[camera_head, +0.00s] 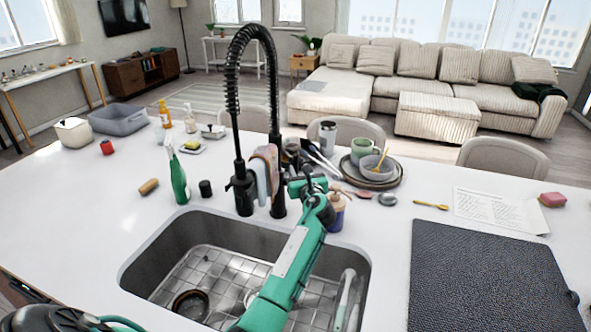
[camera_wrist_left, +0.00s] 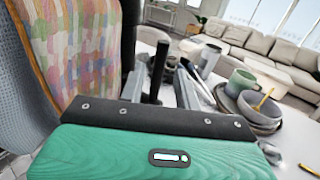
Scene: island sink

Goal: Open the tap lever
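The tall black tap (camera_head: 240,160) with a coiled hose stands behind the sink (camera_head: 150,255). Its lever (camera_wrist_left: 158,72) is a thin black rod, upright in the left wrist view. In the head view I cannot make the lever out clearly behind my gripper. My left gripper (camera_head: 300,172) reaches over the sink to the right side of the tap base. In the left wrist view its two grey fingers (camera_wrist_left: 160,88) are apart, with the lever between them. I cannot tell whether either finger touches it. My right gripper is not in view.
A patterned cloth (camera_head: 265,172) hangs at the tap, close to my gripper. A soap bottle (camera_head: 337,212) stands right of my gripper, with stacked dishes (camera_head: 375,165) behind. A green spray bottle (camera_head: 179,180) stands left. A dark mat (camera_head: 490,275) lies at right.

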